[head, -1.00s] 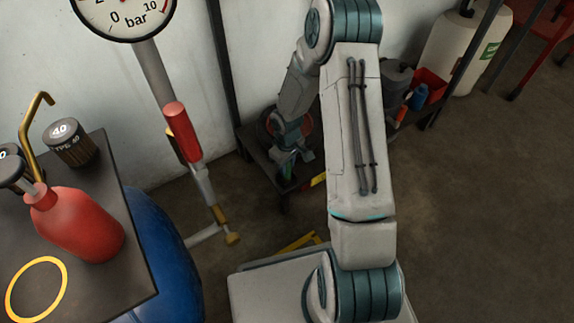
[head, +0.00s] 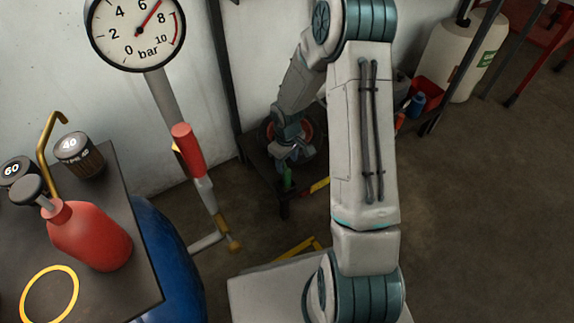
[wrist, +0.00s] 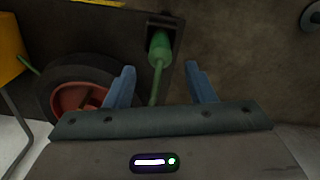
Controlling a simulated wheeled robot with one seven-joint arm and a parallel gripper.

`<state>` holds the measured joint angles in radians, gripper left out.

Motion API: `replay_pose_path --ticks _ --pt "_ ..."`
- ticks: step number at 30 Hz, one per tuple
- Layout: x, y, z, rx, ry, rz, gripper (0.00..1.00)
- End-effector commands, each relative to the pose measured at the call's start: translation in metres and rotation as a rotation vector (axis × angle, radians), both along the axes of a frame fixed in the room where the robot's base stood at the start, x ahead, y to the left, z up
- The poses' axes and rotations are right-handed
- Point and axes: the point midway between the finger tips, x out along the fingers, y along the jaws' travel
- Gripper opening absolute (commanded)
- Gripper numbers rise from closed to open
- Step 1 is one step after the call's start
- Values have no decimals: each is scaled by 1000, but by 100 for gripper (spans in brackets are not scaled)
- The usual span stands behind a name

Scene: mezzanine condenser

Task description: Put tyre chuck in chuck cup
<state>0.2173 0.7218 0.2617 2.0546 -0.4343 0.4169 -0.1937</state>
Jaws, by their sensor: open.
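A green tool (wrist: 160,48) with a fat body and thin stem shows at the top middle of the wrist view; I take it for the tyre chuck, but cannot be sure. Its far end is at a dark square holder (wrist: 174,22), possibly the chuck cup; whether it sits inside is unclear. My gripper (wrist: 161,84) is open and empty, with the thin stem showing between its two blue fingers. In the head view the green tool (head: 287,178) is small, just below my gripper (head: 291,152) at the low dark stand.
A wheel with a red hub (wrist: 78,98) is close left of my fingers. A pressure gauge (head: 137,32) on a post with a red grip (head: 187,150) stands left of my arm. A red bottle (head: 90,236) stands on the left table. Open floor lies right.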

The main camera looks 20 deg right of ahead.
Motion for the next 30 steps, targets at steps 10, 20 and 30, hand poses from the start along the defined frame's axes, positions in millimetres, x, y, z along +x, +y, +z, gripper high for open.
replay_pose_path --ticks 10,20,30 --pt "0 0 54 -1 1 -1 50" --pt "-26 -9 125 -65 -26 -102 50" --pt "-101 -11 223 -89 -71 -325 50"
